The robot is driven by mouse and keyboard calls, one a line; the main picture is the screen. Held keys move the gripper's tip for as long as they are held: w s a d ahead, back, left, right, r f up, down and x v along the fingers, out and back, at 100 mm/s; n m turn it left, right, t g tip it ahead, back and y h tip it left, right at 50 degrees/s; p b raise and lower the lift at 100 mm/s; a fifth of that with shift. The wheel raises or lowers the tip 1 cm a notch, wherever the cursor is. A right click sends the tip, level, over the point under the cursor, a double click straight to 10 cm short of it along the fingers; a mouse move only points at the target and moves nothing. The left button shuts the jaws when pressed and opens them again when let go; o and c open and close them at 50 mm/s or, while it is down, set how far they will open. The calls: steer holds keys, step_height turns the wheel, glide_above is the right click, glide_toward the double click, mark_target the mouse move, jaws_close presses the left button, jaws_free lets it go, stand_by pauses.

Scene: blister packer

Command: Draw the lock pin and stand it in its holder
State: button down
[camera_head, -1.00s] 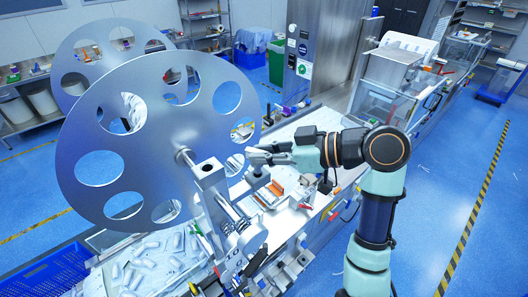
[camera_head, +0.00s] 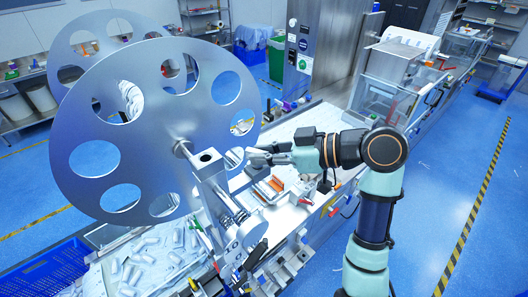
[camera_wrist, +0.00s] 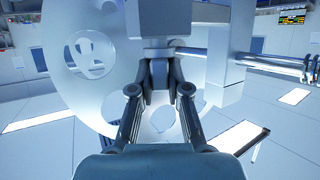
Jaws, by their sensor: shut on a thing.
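My gripper (camera_head: 258,157) is at the right edge of the large grey reel in the head view. In the wrist view my gripper (camera_wrist: 158,78) has its two dark fingers closed together on a small grey piece, taken to be the lock pin; the fingers hide most of it. A pale block (camera_wrist: 155,25) is directly beyond the fingertips, and I cannot tell whether the held piece touches it. The lock pin cannot be made out in the head view. I cannot pick out its holder with certainty.
The large reel (camera_head: 93,158), with several round holes, stands close left of my gripper. An upright post (camera_head: 208,162) stands before it. An orange part (camera_head: 276,184) lies on the bench below my gripper. A blue crate (camera_head: 45,272) is at the lower left.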

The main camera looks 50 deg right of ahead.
steer(key=shift+f, duration=0.35)
steer(key=c, duration=1.1)
jaws_free()
steer(key=shift+o, duration=0.2)
steer(key=v, duration=1.2)
